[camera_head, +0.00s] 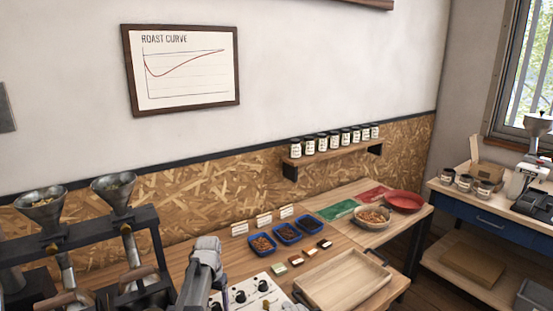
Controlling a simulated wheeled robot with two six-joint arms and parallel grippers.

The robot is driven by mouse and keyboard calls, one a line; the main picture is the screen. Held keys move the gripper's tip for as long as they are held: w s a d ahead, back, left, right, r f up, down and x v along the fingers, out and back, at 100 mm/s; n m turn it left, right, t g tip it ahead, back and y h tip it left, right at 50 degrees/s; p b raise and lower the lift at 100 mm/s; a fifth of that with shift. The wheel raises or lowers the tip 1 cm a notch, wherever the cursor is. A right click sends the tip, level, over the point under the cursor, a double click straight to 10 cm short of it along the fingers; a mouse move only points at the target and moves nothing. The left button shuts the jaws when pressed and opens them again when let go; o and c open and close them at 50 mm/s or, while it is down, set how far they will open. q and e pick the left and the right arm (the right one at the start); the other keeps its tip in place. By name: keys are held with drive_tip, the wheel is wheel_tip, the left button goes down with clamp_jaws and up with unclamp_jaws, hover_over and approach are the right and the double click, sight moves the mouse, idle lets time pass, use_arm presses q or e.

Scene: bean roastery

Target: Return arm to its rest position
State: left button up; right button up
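A grey link of one of my arms rises from the bottom edge, left of centre, in front of the workbench. No other arm shows. Neither gripper can be seen in this view, and nothing is seen held.
A white control panel with black knobs (242,295) lies close by the arm link. Two metal funnels (115,187) on a dark frame stand at left. Blue trays of beans (287,233), an empty wooden tray (345,293) and a red plate (404,201) occupy the bench.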

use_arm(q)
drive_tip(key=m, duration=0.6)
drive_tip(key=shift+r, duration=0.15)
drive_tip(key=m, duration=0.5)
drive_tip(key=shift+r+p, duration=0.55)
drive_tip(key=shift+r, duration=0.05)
